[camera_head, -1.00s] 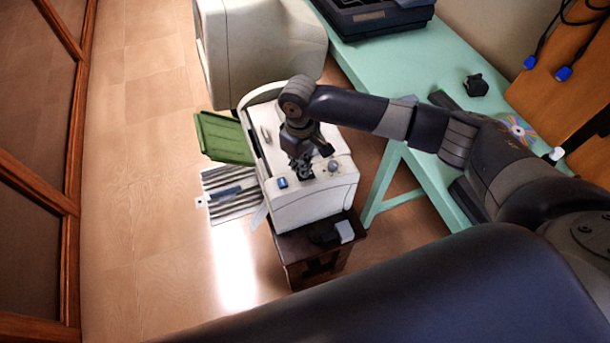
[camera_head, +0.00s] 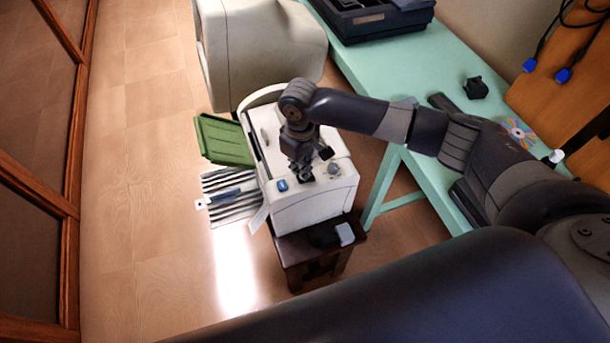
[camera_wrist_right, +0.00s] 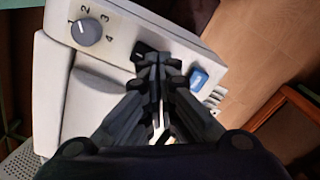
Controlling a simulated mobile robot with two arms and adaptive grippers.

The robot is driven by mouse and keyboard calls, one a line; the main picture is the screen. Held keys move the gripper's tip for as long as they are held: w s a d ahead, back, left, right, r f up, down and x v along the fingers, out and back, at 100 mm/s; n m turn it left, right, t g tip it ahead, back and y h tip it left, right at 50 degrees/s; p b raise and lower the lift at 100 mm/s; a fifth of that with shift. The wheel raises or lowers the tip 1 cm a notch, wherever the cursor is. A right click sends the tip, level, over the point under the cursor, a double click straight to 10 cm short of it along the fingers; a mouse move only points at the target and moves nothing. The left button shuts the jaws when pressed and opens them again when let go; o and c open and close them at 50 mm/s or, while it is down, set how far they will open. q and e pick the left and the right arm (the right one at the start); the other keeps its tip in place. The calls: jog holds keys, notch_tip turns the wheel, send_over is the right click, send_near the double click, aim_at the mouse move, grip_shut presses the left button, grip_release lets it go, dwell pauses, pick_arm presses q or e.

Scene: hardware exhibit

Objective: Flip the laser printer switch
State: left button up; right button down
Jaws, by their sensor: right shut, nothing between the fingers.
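The white laser printer (camera_head: 315,213) stands on a small dark wooden stand. The right wrist view shows its top panel (camera_wrist_right: 125,30) with a grey numbered dial (camera_wrist_right: 87,32), a blue button (camera_wrist_right: 198,78) and a small dark switch (camera_wrist_right: 139,49) between them. My right gripper (camera_head: 305,178) is shut and empty, pointing down at the panel. In the right wrist view its fingertips (camera_wrist_right: 158,62) are right by the dark switch and partly cover it; I cannot tell whether they touch. The blue button (camera_head: 282,185) and dial (camera_head: 334,169) also show in the head view. My left gripper is out of view.
A green tray (camera_head: 224,140) and a striped sheet-like piece (camera_head: 232,205) lie left of the printer. A large cream machine (camera_head: 262,45) stands behind. A mint-green table (camera_head: 420,75) is at the right. The wooden floor at left is clear.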

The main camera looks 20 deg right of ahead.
jog(key=shift+s+f+b, duration=0.1)
jog(key=shift+f+b, duration=0.35)
jog(key=shift+f, duration=0.75)
dwell(0.9)
jog(key=shift+r+p, duration=0.75)
jog(key=shift+p, duration=0.25)
notch_tip(320, 180, up, 6)
jog(key=p, duration=0.6)
jog(key=shift+f, duration=0.2)
jog(key=shift+f, duration=0.1)
